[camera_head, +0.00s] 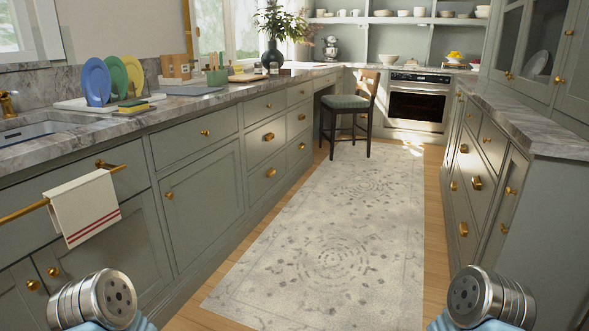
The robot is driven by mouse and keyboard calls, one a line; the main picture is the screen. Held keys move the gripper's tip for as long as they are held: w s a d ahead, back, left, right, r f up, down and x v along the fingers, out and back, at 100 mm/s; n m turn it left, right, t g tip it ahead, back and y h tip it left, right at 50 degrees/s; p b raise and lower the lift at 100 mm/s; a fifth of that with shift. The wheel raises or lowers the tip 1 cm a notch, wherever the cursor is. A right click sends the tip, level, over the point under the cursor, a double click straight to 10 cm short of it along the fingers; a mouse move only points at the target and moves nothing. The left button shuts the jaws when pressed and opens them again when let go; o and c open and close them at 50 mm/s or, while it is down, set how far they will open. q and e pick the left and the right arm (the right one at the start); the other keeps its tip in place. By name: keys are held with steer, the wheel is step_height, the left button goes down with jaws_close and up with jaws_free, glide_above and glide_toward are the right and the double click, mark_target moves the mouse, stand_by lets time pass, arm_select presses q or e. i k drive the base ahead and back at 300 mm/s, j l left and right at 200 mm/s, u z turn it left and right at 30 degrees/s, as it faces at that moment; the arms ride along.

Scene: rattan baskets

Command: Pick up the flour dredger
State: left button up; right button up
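I cannot make out a flour dredger anywhere in the head view. Round metal ends of my two arms show at the bottom left and bottom right corners. No gripper fingers show on either side, and nothing is seen held.
A grey cabinet run with a marble counter (140,124) lines the left, holding coloured plates (97,80) and a dark vase (271,57). A second counter (522,122) stands right. A chair (350,103) stands ahead. The patterned rug (330,235) between them is clear.

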mark_target(274, 65)
steer(key=i+l+z, duration=0.25)
steer(key=i, duration=0.35)
steer(key=i+z, duration=0.3)
steer(key=i, duration=0.35)
steer(key=i+u, duration=0.15)
steer(key=i, duration=0.65)
steer(key=i+l+u, duration=0.15)
steer(key=i, duration=0.65)
steer(key=i+l+u, duration=0.2)
steer(key=i+u, duration=0.25)
steer(key=i+l+u, duration=1.15)
steer(key=l, duration=0.35)
steer(key=i+l+u, duration=0.25)
steer(key=l, duration=0.35)
steer(key=i+l+u, duration=0.2)
steer(key=l, duration=0.45)
steer(key=l+u, duration=0.2)
steer(key=l, duration=0.45)
steer(key=i+l+u, duration=0.25)
steer(key=l, duration=0.45)
steer(key=k+j, duration=0.05)
steer(key=k, duration=0.05)
